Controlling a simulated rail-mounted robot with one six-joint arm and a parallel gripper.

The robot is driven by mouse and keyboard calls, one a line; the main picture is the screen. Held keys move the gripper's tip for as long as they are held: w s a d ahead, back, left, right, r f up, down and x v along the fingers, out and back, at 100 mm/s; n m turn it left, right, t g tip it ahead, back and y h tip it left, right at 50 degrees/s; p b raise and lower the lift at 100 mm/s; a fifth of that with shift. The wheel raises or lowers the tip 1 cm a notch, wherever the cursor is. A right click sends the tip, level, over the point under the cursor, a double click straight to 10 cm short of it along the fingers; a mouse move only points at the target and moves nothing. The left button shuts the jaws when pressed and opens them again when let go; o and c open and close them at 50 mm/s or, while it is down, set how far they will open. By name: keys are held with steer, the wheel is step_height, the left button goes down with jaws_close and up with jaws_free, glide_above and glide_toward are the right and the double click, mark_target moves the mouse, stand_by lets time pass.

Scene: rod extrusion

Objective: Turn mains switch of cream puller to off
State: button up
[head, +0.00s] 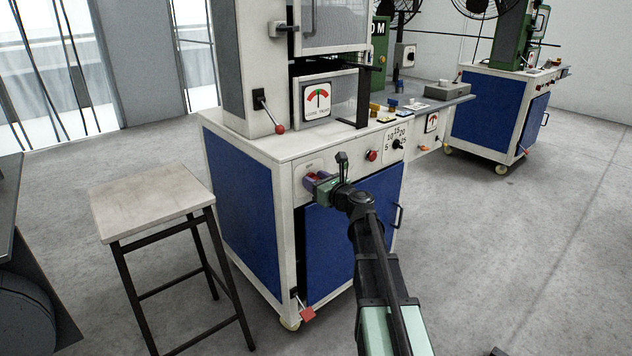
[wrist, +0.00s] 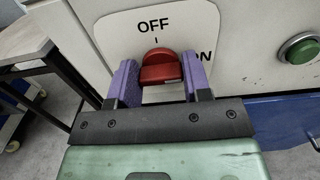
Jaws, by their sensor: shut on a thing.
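The cream puller (head: 272,148) is a cream and blue cabinet machine in the middle of the head view. Its mains switch (wrist: 162,66) is a red knob on a white plate in the wrist view, with OFF printed above and ON at the right, partly hidden by a finger. My gripper (wrist: 160,78) has its purple fingers on either side of the red knob and is shut on it. In the head view my gripper (head: 318,183) reaches the front panel's left part and largely hides the switch. Which label the knob points to is hard to tell.
A green button (wrist: 299,48) sits right of the switch. A red button (head: 372,155) and a numbered dial (head: 397,144) are further along the panel. A red-knobbed lever (head: 279,128) is above. A stool (head: 150,200) stands at the left. Open floor lies right.

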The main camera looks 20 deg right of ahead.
steer(key=shift+a+f+n, duration=0.1)
steer(key=shift+n, duration=4.3)
steer(key=shift+a+f+n, duration=0.1)
steer(key=shift+n, duration=4.3)
steer(key=o, duration=0.9)
steer(key=v, duration=1.1)
